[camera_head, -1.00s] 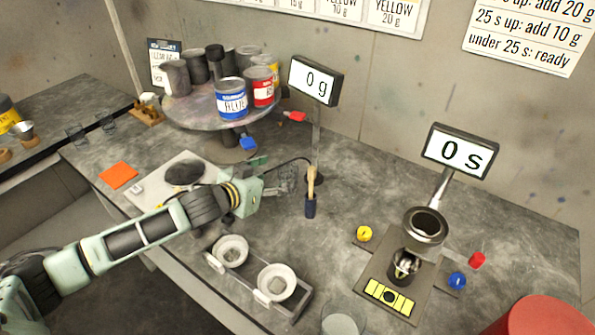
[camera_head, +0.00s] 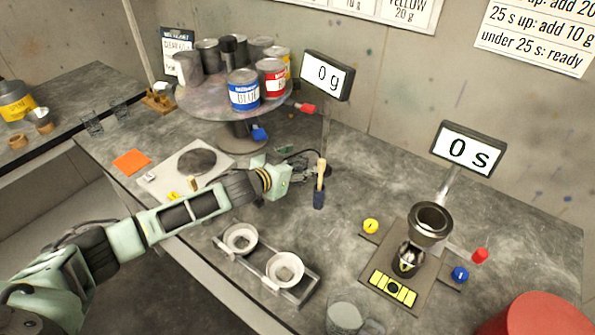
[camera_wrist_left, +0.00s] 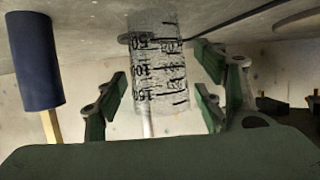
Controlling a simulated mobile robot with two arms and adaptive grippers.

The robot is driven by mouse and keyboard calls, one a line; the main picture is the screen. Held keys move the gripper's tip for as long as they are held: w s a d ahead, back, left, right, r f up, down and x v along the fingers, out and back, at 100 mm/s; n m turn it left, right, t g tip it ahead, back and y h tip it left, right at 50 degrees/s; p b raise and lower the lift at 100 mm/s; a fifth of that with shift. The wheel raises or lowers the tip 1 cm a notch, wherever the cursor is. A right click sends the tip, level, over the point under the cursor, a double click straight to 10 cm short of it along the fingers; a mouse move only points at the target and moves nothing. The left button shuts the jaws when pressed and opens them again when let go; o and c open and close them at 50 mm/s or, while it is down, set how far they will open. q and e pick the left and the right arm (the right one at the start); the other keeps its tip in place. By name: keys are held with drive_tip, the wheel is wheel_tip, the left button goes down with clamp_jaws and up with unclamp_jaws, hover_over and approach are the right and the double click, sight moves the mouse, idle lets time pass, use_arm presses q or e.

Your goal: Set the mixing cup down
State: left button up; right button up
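The mixing cup (camera_wrist_left: 158,62) is clear, with black graduation marks, and sits between the fingers of my left gripper (camera_wrist_left: 160,95) in the left wrist view, which shows the scene upside down. The cup is hard to make out there. I cannot tell whether its base touches the bench. My right gripper is not in view.
The brush holder (camera_wrist_left: 36,60) stands close beside the cup. A scale (camera_head: 160,185) is to the left, a turntable (camera_head: 215,110) with paint cans behind. A rack with two white bowls (camera_head: 285,268) is in front. A viscosity-cup stand (camera_head: 429,222) is right.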

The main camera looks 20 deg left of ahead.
use_arm(q)
drive_tip(key=c, duration=0.9)
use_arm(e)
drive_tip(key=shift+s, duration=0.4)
